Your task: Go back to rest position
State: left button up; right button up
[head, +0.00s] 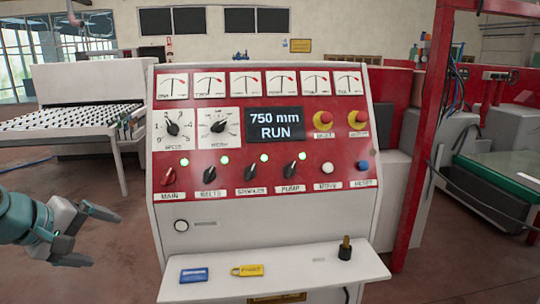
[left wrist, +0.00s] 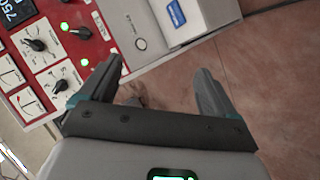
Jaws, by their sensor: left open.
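My left gripper (head: 105,234) is at the left of the head view, left of the control panel and apart from it. Its fingers are spread and nothing is between them. In the left wrist view the same open gripper (left wrist: 168,98) shows over the reddish floor, with the panel's edge beyond it. The control panel (head: 222,245) has a red face with several gauges, knobs and lit green lamps. Its display (head: 274,126) reads "750 mm RUN". My right gripper is in neither view.
The panel's shelf (head: 290,270) holds a blue tag (head: 194,275), a yellow padlock (head: 248,270) and a black knob on a brass stem (head: 345,250). A roller conveyor (head: 70,115) stands at the left. A red post (head: 425,140) stands at the right. Floor at the left is free.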

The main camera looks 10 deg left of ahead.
pick_arm(q)
jog(key=d+f+m+g+b, duration=0.15)
jog(key=d+f, duration=0.25)
jog(key=f, duration=0.8)
jog(key=d+f+m+g, duration=0.15)
jog(key=d+f, duration=0.25)
jog(key=f, duration=0.8)
jog(key=d+f+m+g, duration=0.15)
jog(key=d+f, duration=0.25)
jog(key=f, duration=0.7)
jog(key=s+d+f+m+g, duration=0.2)
jog(key=s+d+f, duration=0.5)
jog(key=s+f, duration=0.2)
jog(key=s+d+f+m+g+h+b, duration=0.1)
jog(key=s+d+f+m+g, duration=0.1)
jog(key=s+d+f, duration=0.5)
jog(key=s+f+m, duration=0.1)
jog(key=s+f, duration=0.1)
jog(key=s, duration=0.3)
jog(key=shift+s+f, duration=0.2)
jog(key=shift+f, duration=0.15)
jog(key=shift+a, duration=0.1)
